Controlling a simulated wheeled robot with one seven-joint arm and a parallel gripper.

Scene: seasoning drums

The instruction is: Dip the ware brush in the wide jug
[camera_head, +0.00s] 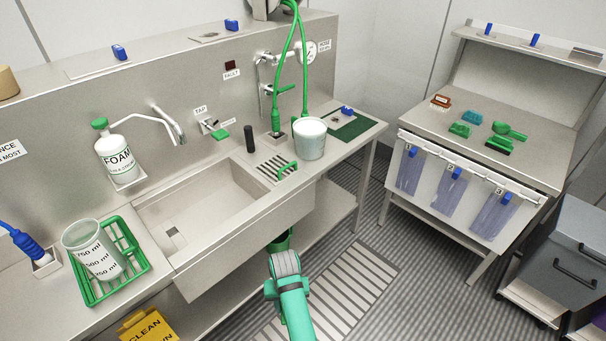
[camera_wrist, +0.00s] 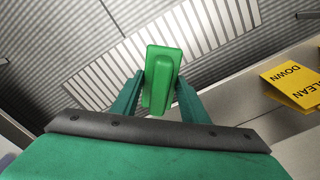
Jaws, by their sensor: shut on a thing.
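My gripper (camera_wrist: 160,88) is shut on a green block-like piece (camera_wrist: 161,78), which looks like part of the ware brush; no bristles show. In the head view my arm reaches up from the bottom to in front of the sink, and the dark green end of the gripper (camera_head: 280,241) hangs over the floor by the sink's front edge. The wide jug (camera_head: 93,250), a tapered translucent vessel with ml marks, appears to be the one at the left. It stands tilted on a green rack, far left of my gripper.
The sink basin (camera_head: 205,209) lies between my gripper and the wall. A white bucket (camera_head: 309,140) stands on the counter right of it. A foam bottle (camera_head: 115,157) stands behind the sink. A yellow sign (camera_head: 147,326) is low at left. Brushes (camera_head: 509,131) lie on the right table.

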